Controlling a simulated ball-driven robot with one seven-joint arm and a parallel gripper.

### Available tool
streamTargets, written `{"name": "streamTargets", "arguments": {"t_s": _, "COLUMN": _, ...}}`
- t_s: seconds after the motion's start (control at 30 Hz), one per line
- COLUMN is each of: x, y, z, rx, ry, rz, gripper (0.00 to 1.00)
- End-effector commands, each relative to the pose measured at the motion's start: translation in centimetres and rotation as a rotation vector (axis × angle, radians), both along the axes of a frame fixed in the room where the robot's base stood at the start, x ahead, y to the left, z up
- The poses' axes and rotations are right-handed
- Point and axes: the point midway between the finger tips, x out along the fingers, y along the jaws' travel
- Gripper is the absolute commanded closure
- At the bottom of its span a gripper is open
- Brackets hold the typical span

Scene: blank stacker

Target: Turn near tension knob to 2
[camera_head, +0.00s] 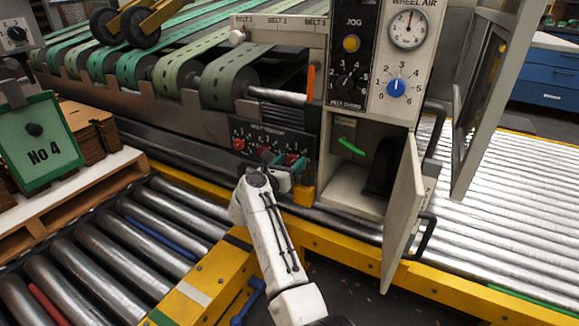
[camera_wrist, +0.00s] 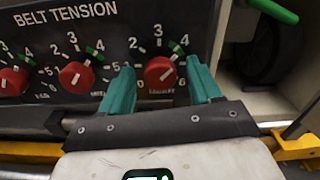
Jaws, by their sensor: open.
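The belt tension panel (camera_wrist: 98,12) fills the upper part of the wrist view, with three red knobs in a row and a green mark by the 4 on each dial. The rightmost red knob (camera_wrist: 160,72) stands between the fingertips of my gripper (camera_wrist: 160,64). The fingers are teal, open and spread to either side of it; contact cannot be told. Its white pointer is too small to read surely. The middle red knob (camera_wrist: 76,76) is to its left. In the head view my gripper (camera_head: 273,172) reaches the panel (camera_head: 262,131) and partly covers it.
A cabinet door (camera_head: 403,215) stands open to the right of my arm. Above are a blue wheel air knob (camera_head: 397,87) and a black jog dial (camera_head: 347,82). A yellow rail (camera_head: 335,245) and rollers (camera_head: 505,195) lie in front and to the right.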

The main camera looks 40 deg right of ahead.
Motion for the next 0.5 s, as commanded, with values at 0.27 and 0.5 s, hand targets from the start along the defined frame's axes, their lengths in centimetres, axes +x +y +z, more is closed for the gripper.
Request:
{"name": "streamTargets", "arguments": {"t_s": 0.27, "x": 0.15, "y": -0.28, "z": 0.05, "rx": 0.0, "ry": 0.0, "rz": 0.001, "gripper": 0.37}}
{"name": "streamTargets", "arguments": {"t_s": 0.5, "x": 0.13, "y": -0.26, "z": 0.05, "rx": 0.0, "ry": 0.0, "rz": 0.001, "gripper": 0.54}}
